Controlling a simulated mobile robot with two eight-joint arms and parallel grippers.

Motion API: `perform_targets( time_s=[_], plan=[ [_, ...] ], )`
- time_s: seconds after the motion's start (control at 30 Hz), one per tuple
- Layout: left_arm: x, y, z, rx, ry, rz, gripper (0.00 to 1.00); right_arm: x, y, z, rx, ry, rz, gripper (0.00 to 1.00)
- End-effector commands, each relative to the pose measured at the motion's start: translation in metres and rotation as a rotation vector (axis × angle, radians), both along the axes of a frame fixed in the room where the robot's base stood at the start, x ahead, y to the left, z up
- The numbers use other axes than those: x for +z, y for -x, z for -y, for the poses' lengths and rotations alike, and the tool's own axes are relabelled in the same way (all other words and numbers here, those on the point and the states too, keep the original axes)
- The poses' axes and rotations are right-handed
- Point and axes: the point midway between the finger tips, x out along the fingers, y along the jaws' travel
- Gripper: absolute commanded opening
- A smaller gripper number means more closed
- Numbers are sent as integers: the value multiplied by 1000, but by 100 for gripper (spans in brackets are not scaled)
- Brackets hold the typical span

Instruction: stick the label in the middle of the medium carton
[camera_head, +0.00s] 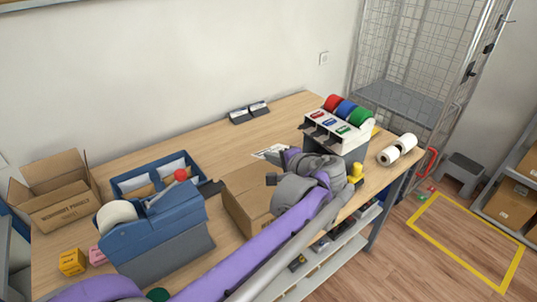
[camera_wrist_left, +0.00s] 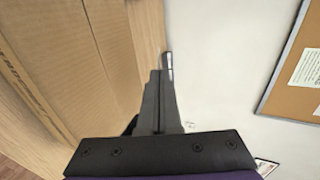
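The medium carton (camera_head: 243,196) is a closed brown box on the table, partly hidden by my left arm. Its brown side also fills the left of the left wrist view (camera_wrist_left: 75,70). A white label with dark print (camera_head: 268,152) shows just behind the carton, close to the left fingertips; I cannot tell whether it touches them. My left gripper (camera_head: 286,156) is at the carton's far right side.
A tape dispenser (camera_head: 340,131) with coloured rolls stands behind the gripper, white rolls (camera_head: 397,150) to its right. A blue-grey machine (camera_head: 158,232), a blue tray (camera_head: 133,183) and an open carton (camera_head: 58,196) stand left.

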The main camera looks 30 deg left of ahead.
Motion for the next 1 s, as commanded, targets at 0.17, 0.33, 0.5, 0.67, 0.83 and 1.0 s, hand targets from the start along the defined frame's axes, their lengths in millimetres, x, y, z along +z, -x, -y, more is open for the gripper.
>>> perform_targets(
  time_s=[0.17, 0.33, 0.5, 0.67, 0.83, 1.0],
  plan=[
    [-14, 1, 0, 0, 0, -2, 0, -11, 4, 0, 0, 0, -8, 50],
    [-32, 0, 0, 0, 0, -2, 0, -26, 9, 0, 0, 0, -17, 50],
    [-53, 1, 0, 0, 0, -2, 0, -44, 14, 0, 0, 0, -27, 50],
    [-71, 0, 0, 0, 0, -1, 0, -56, 18, 0, 0, 0, -33, 50],
    [-85, 0, 0, 0, 0, 0, 0, -64, 19, 0, 0, 0, -36, 50],
    [-89, 0, 0, -1, 0, 0, 0, -66, 20, 0, 0, 0, -37, 50]
  ],
)
